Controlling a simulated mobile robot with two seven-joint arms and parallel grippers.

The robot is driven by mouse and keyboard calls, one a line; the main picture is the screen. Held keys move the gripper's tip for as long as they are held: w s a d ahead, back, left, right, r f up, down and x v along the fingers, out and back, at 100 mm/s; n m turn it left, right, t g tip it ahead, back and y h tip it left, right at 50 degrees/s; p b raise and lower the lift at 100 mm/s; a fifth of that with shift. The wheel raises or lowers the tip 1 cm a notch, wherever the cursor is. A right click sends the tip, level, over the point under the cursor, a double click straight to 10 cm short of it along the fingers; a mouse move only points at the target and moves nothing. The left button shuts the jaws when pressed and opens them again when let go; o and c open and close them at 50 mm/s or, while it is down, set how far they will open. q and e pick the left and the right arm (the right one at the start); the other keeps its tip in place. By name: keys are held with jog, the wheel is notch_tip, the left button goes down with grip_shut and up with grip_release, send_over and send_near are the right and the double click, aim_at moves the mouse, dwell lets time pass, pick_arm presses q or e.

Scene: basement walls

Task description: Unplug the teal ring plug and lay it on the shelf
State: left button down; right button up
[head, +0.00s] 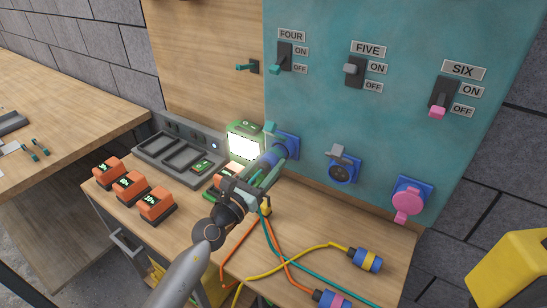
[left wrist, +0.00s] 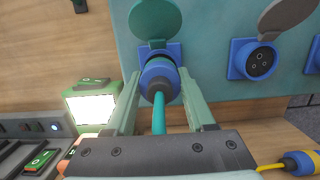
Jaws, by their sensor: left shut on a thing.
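The teal ring plug (left wrist: 160,78) has a blue body and a teal cable (left wrist: 159,115). It is at the blue socket (head: 289,144) with the raised teal flap (left wrist: 155,20), low on the teal panel. My left gripper (head: 265,172) is shut on the plug, one finger on each side; it also shows in the left wrist view (left wrist: 160,100). How deep the plug sits in the socket cannot be told. The wooden shelf (head: 320,228) runs below the panel. My right gripper is not in view.
A yellow-ringed plug (head: 366,260) and a pink-ringed plug (head: 330,299) lie on the shelf with their cables. A grey-flapped socket (head: 342,170) and a pink-flapped one (head: 408,200) are to the right. Orange battery packs (head: 157,203), a charger tray (head: 178,155) and a lit green box (head: 243,143) stand left.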

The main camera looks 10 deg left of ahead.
pick_arm(q)
jog(key=shift+r+p+v, duration=0.15)
jog(key=shift+v, duration=0.85)
jog(key=shift+r+p+v, duration=0.15)
jog(key=shift+v, duration=0.9)
jog(key=shift+r+p+v, duration=0.15)
jog(key=shift+r+v, duration=0.05)
jog(key=shift+v, duration=0.8)
jog(key=shift+f, duration=0.1)
